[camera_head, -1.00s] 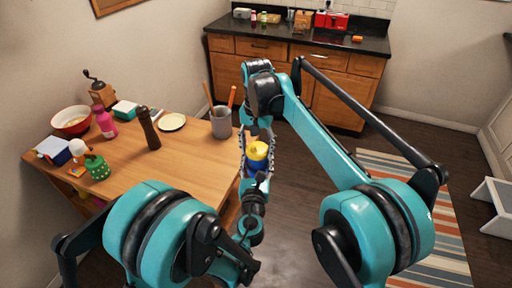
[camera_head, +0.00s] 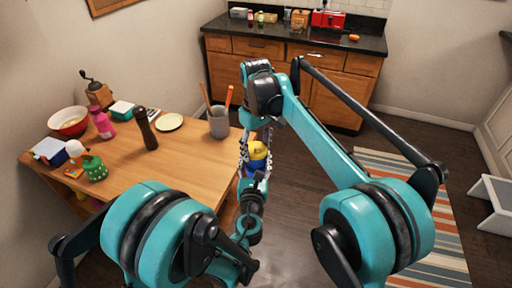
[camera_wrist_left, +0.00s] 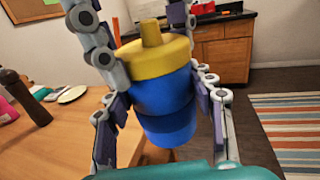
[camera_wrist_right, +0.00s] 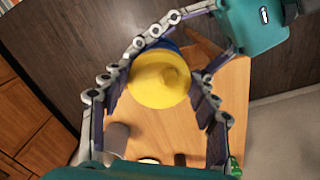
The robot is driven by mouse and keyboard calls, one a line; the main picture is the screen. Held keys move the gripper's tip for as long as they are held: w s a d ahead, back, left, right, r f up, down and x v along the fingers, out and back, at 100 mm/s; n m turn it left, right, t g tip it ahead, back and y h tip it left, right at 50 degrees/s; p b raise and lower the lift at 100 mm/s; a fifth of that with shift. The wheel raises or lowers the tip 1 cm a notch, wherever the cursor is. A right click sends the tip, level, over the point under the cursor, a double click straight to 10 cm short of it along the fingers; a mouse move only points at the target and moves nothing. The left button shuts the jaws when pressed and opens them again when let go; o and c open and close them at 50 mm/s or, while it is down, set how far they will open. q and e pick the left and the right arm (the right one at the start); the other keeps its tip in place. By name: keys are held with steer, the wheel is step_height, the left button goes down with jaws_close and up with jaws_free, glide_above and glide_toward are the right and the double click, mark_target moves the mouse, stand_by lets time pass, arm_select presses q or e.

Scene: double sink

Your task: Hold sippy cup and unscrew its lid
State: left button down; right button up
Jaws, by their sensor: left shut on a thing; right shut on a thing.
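The sippy cup (camera_wrist_left: 165,105) has a blue body and a yellow lid (camera_wrist_left: 155,56) with a short spout; it stands roughly upright in the air beside the table. My left gripper (camera_wrist_left: 163,112) is shut around the blue body from the sides. My right gripper (camera_wrist_right: 158,88) has its fingers closed around the yellow lid, which fills the space between them in the right wrist view. In the head view the cup (camera_head: 257,151) is partly hidden between the fingers. The lid appears to sit on the body; I cannot tell how tightly.
The wooden table (camera_head: 185,165) stands left of the cup, with a utensil holder (camera_head: 219,123), a dark grinder (camera_head: 146,129), a plate (camera_head: 170,122) and a pink bottle (camera_head: 103,124). A counter (camera_head: 300,42) is at the back. A striped rug (camera_head: 410,185) lies at the right.

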arm_select(q)
steer(key=shift+d, duration=0.2)
arm_select(e)
steer(key=shift+a+r, duration=0.1)
steer(key=shift+a, duration=0.1)
arm_select(q)
steer(key=shift+a, duration=0.2)
arm_select(e)
steer(key=shift+d+r, duration=0.15)
steer(key=shift+r, duration=0.85)
